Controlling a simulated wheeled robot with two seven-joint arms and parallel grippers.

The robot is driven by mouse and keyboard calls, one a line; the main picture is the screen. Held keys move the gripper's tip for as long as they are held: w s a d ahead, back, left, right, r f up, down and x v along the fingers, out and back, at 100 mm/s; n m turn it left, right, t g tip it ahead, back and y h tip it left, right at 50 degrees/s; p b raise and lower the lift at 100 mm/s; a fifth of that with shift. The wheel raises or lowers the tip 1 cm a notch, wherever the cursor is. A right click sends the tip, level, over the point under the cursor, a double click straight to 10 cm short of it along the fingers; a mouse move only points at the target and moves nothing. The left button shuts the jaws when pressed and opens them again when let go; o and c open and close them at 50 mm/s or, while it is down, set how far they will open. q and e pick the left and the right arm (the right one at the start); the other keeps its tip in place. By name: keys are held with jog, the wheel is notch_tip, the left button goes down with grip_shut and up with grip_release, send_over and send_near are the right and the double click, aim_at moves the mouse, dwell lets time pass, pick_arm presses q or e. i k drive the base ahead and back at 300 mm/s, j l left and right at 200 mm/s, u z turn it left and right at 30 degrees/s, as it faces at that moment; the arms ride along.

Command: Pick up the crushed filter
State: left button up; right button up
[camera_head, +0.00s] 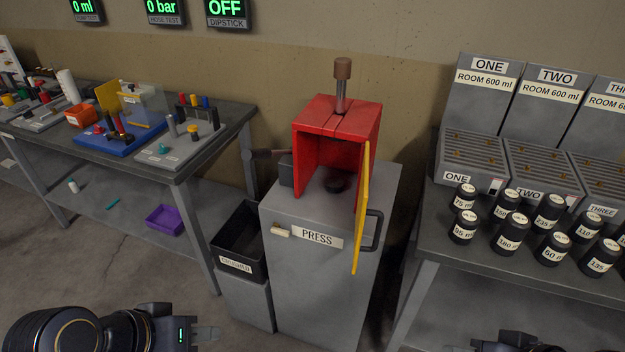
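A dark, flat, round piece, which looks like the crushed filter (335,184), lies on the floor of the red press (312,119). The press's yellow door (361,215) stands open at its right side. Shadow inside the press hides the filter's details. My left gripper (207,335) is at the bottom left, below and well apart from the press, with nothing seen in it; its finger gap is not clear. My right gripper (462,349) shows only partly at the bottom edge, right of the press stand, far from the filter.
The press stands on a grey cabinet (310,285) with a handle on its right side. A black bin (240,240) stands left of it. A tool bench (190,168) is at left. A table (450,250) with several black weights and labelled racks is at right.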

aim_at(334, 184)
jog(key=i+j, duration=0.15)
jog(key=j, duration=0.3)
jog(key=i+j+z, duration=0.1)
jog(key=j, duration=0.3)
jog(key=i+j, duration=0.2)
jog(key=j, duration=0.25)
jog(key=i+j+z, duration=0.1)
jog(key=j, duration=0.35)
jog(key=i+j, duration=0.2)
jog(key=j, duration=0.25)
jog(key=i+j+z, duration=0.1)
jog(key=j, duration=0.35)
jog(key=i+l, duration=0.2)
jog(key=i, duration=0.2)
